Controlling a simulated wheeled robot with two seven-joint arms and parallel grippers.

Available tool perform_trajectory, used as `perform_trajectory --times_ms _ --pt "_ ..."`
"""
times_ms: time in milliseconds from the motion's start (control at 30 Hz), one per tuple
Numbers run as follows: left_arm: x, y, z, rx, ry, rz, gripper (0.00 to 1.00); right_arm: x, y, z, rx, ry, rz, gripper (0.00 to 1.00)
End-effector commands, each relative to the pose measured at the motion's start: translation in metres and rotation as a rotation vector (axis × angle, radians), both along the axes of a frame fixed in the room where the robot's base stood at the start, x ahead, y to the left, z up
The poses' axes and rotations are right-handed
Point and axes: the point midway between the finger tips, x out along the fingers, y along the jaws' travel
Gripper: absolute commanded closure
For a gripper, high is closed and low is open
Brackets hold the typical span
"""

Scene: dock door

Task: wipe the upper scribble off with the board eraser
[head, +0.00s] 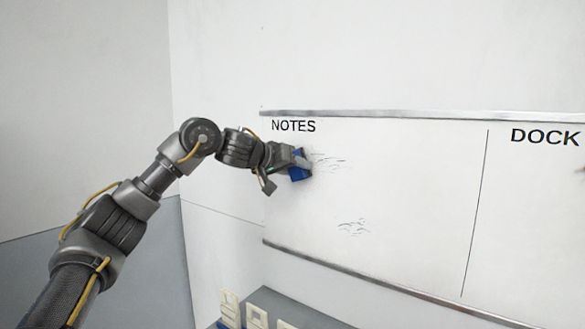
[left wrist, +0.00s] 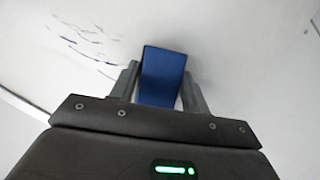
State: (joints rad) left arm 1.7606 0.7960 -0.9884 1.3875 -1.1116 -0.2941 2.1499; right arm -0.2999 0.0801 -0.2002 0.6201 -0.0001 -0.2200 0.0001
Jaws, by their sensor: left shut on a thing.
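My left gripper (head: 292,166) is shut on the blue board eraser (head: 299,174). The eraser also shows between the two fingers in the left wrist view (left wrist: 162,76). It is at the whiteboard (head: 400,160), just under the word NOTES; whether it touches the surface I cannot tell. The upper scribble (head: 332,160) shows as faint, broken dark strokes just right of the eraser. Any part behind the eraser and gripper is hidden. The lower scribble (head: 353,227) is a small patch of dark strokes further down. My right gripper is not in view.
The board has metal rails along its top and bottom (head: 380,280). A vertical line (head: 475,213) divides NOTES from the DOCK part. Below stands a grey surface (head: 300,312) with several cream and blue objects (head: 257,315) at its left. The wall left of the board is clear.

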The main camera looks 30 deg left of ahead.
Motion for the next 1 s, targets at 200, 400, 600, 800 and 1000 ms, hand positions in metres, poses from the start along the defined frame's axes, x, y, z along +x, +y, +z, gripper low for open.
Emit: perform_trajectory --times_ms 200,400,600,800,1000 --pt "-0.002 -0.013 -0.001 0.002 -0.001 -0.003 0.72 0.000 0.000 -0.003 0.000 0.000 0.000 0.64" --pt "-0.006 -0.031 -0.001 0.001 0.000 -0.003 0.72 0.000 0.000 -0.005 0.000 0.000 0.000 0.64" --pt "-0.007 -0.036 0.000 0.001 -0.001 0.000 0.72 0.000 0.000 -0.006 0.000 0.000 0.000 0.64" --pt "-0.007 -0.041 0.000 0.001 0.000 -0.002 0.72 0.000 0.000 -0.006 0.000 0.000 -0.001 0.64" --pt "-0.008 -0.059 0.000 0.001 -0.001 -0.004 0.72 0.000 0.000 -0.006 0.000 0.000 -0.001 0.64"
